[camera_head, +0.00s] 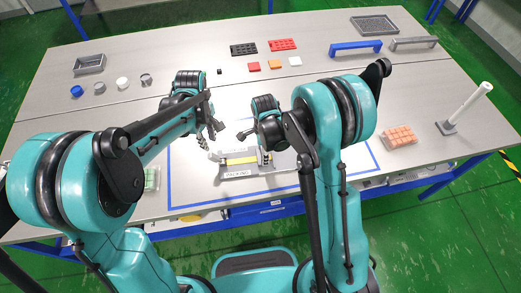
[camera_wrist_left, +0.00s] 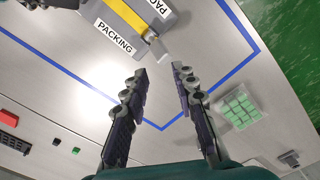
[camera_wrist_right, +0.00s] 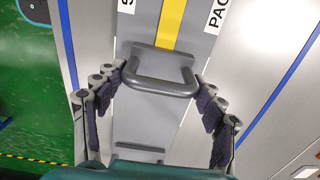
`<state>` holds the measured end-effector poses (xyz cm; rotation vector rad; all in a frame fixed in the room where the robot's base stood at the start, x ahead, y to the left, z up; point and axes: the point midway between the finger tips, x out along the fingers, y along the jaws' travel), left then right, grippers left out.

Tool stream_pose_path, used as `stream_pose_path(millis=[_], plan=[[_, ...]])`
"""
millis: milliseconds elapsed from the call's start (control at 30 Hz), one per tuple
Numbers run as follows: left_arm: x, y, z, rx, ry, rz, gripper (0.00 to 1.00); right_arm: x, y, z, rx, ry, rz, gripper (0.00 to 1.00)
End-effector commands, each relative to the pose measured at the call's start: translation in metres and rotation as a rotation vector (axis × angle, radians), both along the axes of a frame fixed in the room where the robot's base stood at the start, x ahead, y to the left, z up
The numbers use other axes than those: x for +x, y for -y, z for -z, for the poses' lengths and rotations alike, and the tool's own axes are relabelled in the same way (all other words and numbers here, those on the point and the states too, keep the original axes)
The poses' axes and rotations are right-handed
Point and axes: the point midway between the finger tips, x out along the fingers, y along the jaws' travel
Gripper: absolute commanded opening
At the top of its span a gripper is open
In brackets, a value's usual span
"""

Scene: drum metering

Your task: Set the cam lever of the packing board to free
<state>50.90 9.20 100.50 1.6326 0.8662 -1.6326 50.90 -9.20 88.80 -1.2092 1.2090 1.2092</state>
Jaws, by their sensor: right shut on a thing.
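The grey packing board (camera_head: 255,171) lies on the table, with a yellow strip (camera_head: 242,160) along it and a PACKING label. It shows in the left wrist view (camera_wrist_left: 178,20). A small pale lever-like piece (camera_wrist_left: 163,47), which looks like the cam lever, sits at the strip's near end there; its setting is unclear. My left gripper (camera_wrist_left: 160,72) is open and empty, short of that end and above the table. My right gripper (camera_wrist_right: 158,80) is shut on the grey loop handle (camera_wrist_right: 160,86) at the board's other end, fingers at both sides.
Blue tape (camera_head: 171,170) outlines the work area. A tray of green blocks (camera_wrist_left: 237,108) is at left, a tray of orange blocks (camera_head: 400,136) at right. Cups, blocks and handles line the back. Both arms are close together over the board.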

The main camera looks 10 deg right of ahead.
Motion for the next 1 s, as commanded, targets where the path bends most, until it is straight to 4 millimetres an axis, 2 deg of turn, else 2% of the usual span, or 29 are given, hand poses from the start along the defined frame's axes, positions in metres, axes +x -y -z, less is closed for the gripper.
stream_pose_path(millis=[33,67,233,367,600,800,1000], plan=[[0.0,0.0,0.0,0.0,0.0,0.0,0.08,0.0,0.0,0.0,0.0,0.0,0.0,0.1],[0.0,0.0,0.0,0.0,0.0,0.0,0.0,0.0,0.0,0.0,0.0,0.0,0.0,0.1],[0.002,-0.003,0.003,-0.018,-0.015,-0.006,0.0,0.0,0.0,0.0,0.0,0.0,0.0,0.1],[0.013,-0.017,0.016,-0.105,-0.072,-0.024,0.0,0.0,0.0,0.0,0.0,0.0,0.0,0.1],[0.042,-0.069,0.048,-0.446,-0.18,-0.032,0.0,0.0,0.0,0.0,0.0,0.0,0.0,0.1],[0.053,-0.115,0.062,-0.698,-0.166,0.005,0.0,0.0,0.0,0.0,0.0,0.0,0.0,0.1],[0.054,-0.137,0.066,-0.806,-0.138,0.034,0.0,0.0,0.0,0.0,0.0,0.001,0.0,0.1]])
